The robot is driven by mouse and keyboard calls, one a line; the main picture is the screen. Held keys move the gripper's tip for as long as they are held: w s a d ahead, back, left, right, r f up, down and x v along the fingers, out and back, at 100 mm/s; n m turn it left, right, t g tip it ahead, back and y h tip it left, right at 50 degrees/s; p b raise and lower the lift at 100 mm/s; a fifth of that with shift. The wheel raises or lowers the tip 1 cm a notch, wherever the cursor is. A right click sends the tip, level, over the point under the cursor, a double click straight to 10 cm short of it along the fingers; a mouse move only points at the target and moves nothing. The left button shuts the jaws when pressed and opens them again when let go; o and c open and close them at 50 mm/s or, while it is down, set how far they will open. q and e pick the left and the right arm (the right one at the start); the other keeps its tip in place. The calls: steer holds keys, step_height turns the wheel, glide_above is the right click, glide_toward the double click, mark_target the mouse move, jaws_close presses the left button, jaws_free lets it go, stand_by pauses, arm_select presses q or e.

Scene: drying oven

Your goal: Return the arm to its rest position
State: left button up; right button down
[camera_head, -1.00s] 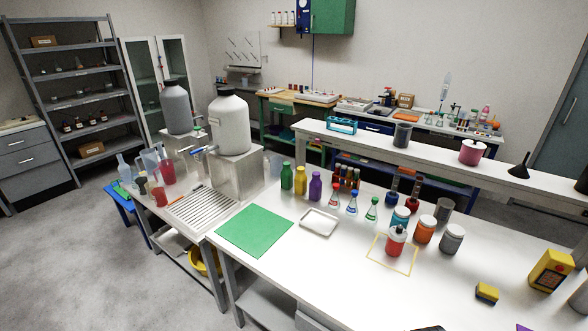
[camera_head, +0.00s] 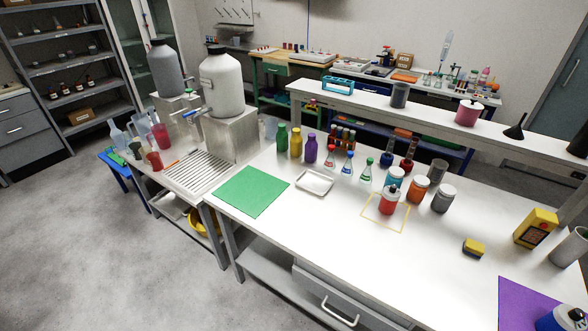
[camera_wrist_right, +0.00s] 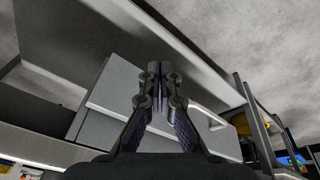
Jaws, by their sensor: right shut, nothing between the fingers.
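My right gripper (camera_wrist_right: 157,82) shows in the right wrist view with its fingers together and nothing between them. It is apart from the bench, with grey drawers and the bench's underside (camera_wrist_right: 120,95) beyond it. Neither of my grippers shows in the head view. My left gripper is out of view.
The white bench (camera_head: 330,235) carries a red bottle (camera_head: 388,202) inside a yellow square outline, a green mat (camera_head: 252,190), a white tray (camera_head: 314,182), a yellow sponge (camera_head: 473,246) and a purple mat (camera_head: 520,305). A bench drawer (camera_head: 340,300) faces front. Open floor lies at left.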

steer(key=s+d+f+g, duration=0.1)
steer(key=s+f, duration=1.9)
steer(key=f, duration=0.1)
steer(key=shift+s+d+f, duration=0.3)
steer(key=shift+s+d, duration=0.1)
